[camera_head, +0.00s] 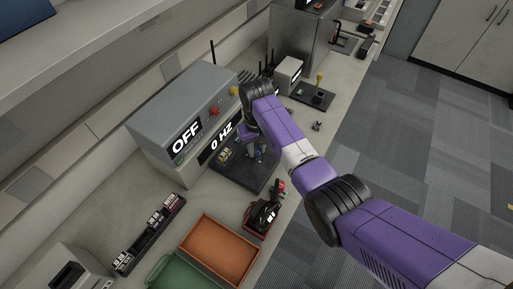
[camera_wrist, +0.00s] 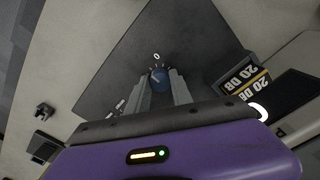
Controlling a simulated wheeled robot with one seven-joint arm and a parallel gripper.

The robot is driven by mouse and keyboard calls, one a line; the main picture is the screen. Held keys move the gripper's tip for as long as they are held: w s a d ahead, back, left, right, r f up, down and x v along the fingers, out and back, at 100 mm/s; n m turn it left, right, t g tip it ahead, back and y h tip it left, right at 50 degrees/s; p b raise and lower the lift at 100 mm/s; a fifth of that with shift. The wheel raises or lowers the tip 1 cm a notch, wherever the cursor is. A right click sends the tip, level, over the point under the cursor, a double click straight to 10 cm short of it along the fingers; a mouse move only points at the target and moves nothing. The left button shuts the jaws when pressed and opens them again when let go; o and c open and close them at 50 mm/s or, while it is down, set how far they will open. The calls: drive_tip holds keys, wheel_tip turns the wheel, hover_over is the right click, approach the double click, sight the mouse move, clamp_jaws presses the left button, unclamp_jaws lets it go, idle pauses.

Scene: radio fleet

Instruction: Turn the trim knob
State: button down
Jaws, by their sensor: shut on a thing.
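In the head view my gripper (camera_head: 257,150) reaches down over the dark plate (camera_head: 236,168) in front of a grey instrument, and my wrist hides the knob there. How far the knob is turned is hard to tell.
The grey instrument (camera_head: 184,93) shows OFF and 0 HZ. Blocks marked 20 DB (camera_wrist: 249,84) lie close to my gripper's right. An orange tray (camera_head: 219,250), a green tray (camera_head: 172,272) and a black-and-red device (camera_head: 262,217) sit on the bench's near part.

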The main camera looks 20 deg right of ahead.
sight(257, 151)
drive_tip(key=c, duration=1.1)
unclamp_jaws()
drive_tip(key=shift+r, duration=0.1)
wheel_tip(257, 151, up, 8)
drive_tip(key=shift+f+b, duration=0.2)
drive_tip(key=shift+b, duration=0.25)
drive_tip(key=shift+s+d, duration=0.1)
